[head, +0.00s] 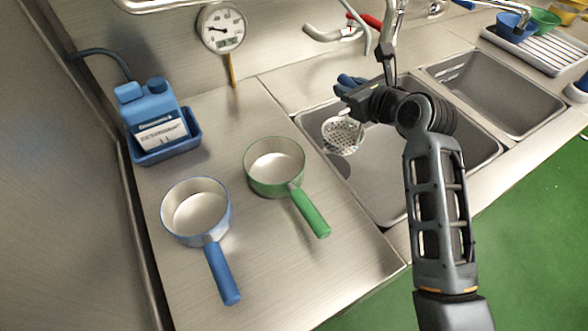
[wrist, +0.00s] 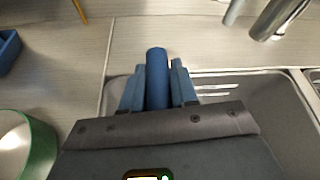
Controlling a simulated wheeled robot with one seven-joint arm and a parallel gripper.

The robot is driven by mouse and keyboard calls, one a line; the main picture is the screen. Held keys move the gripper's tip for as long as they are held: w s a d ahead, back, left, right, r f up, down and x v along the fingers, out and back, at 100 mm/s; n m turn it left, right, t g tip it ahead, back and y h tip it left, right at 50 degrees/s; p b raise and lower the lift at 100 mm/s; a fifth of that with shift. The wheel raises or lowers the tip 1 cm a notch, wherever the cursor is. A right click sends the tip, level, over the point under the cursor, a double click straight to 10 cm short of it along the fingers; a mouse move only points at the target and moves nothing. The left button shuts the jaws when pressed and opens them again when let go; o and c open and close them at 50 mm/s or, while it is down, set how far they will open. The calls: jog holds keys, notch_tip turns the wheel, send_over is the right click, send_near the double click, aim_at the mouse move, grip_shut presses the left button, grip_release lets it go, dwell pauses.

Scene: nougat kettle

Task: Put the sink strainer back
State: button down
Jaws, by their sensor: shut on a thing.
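The sink strainer (head: 343,135) is a pale perforated disc in the head view, over the left part of the left sink basin (head: 395,165). My gripper (head: 349,85) is above it, over the back left of that basin. In the wrist view my gripper (wrist: 157,88) has its two blue fingers shut on a blue rounded handle (wrist: 157,75), which seems to belong to the strainer. The perforated part is hidden in the wrist view. The strainer appears raised off the basin floor, though its exact height is hard to tell.
A green-handled pan (head: 273,163) and a blue-handled pan (head: 197,207) stand on the counter left of the sink. A blue canister sits in a blue tray (head: 190,145). The tap (head: 391,40) rises behind the basins. The right basin (head: 490,95) looks empty.

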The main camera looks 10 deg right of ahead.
send_over(330, 120)
jog(key=s, duration=0.3)
notch_tip(330, 120, down, 6)
jog(key=shift+s+d+f, duration=0.1)
jog(key=shift+d+f, duration=0.1)
jog(key=shift+f, duration=0.9)
jog(key=shift+s+d+f, duration=0.1)
jog(key=shift+d+f, duration=0.05)
jog(key=shift+f, duration=0.9)
jog(key=c, duration=0.9)
grip_release()
jog(key=shift+f, duration=0.15)
jog(key=shift+o, duration=0.2)
jog(key=shift+s, duration=0.1)
jog(key=v, duration=1.2)
